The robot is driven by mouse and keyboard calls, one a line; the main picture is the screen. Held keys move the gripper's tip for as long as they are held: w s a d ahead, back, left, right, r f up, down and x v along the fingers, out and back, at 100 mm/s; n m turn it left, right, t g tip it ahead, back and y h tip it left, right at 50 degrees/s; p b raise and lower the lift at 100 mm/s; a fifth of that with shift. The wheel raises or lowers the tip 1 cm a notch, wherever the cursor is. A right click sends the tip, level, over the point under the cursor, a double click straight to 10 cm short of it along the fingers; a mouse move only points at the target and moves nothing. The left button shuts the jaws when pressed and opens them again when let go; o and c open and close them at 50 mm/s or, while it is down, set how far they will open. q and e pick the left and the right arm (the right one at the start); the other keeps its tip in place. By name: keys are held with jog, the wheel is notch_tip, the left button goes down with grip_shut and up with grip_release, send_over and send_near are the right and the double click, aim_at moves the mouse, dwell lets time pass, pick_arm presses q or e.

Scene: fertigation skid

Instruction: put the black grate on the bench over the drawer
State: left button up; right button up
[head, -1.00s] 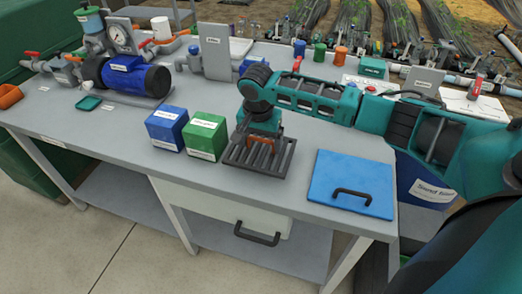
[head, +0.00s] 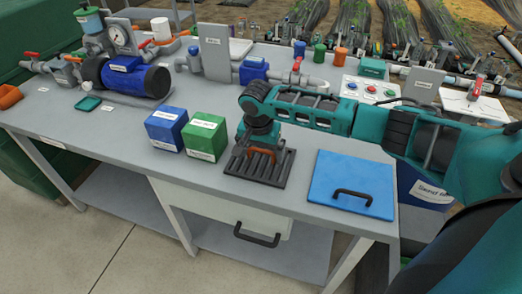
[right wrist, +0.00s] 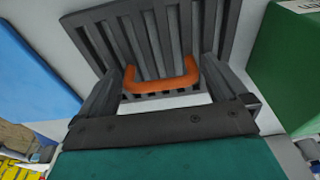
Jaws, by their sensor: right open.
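The black grate (head: 270,178) lies on the bench top (head: 130,135) near its front edge, above the white drawer (head: 200,203) with its black handle. An orange handle (head: 262,153) stands on the grate. My right gripper (head: 258,147) is over the grate, pointing down. In the right wrist view the right gripper (right wrist: 165,85) is open, its fingers on both sides of the orange handle (right wrist: 160,82), with gaps visible. The grate (right wrist: 150,30) fills the upper middle of that view. My left gripper is not in view.
Blue and green boxes (head: 207,136) stand just left of the grate. A blue plate (head: 330,180) with a black handle lies to its right. A blue pump (head: 130,78) and piping stand at the back left. The bench between pump and boxes is mostly clear.

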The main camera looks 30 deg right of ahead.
aim_at(258, 165)
jog(key=shift+r, duration=0.2)
notch_tip(258, 165, up, 11)
jog(key=s+a+p, duration=0.1)
jog(key=p, duration=0.1)
jog(key=a+f+n+y, duration=0.1)
jog(key=a+f, duration=0.1)
jog(key=a, duration=0.1)
jog(key=s+a+f+n+t+y, duration=0.1)
jog(key=a+f+n, duration=0.1)
jog(key=a, duration=0.2)
jog(key=s+a+f+n+t+y, duration=0.1)
jog(key=a+f+n, duration=0.1)
jog(key=a+f, duration=0.1)
jog(key=shift+s+a, duration=0.1)
jog(key=shift+a, duration=0.25)
jog(key=s+a+f+n+t+y, duration=0.3)
jog(key=a+t, duration=0.1)
jog(key=a, duration=0.2)
jog(key=s+d+f+n+t+h, duration=0.1)
jog(key=s+d+f+n, duration=0.1)
jog(key=s, duration=0.4)
jog(key=s+d+f+n+t+h, duration=0.1)
jog(key=s+d+f+n+t, duration=0.1)
jog(key=s+d+f, duration=0.2)
jog(key=s+f, duration=0.1)
jog(key=s, duration=0.2)
jog(key=shift+d+n+t+h, duration=0.3)
jog(key=shift+d, duration=0.1)
jog(key=shift+c, duration=0.4)
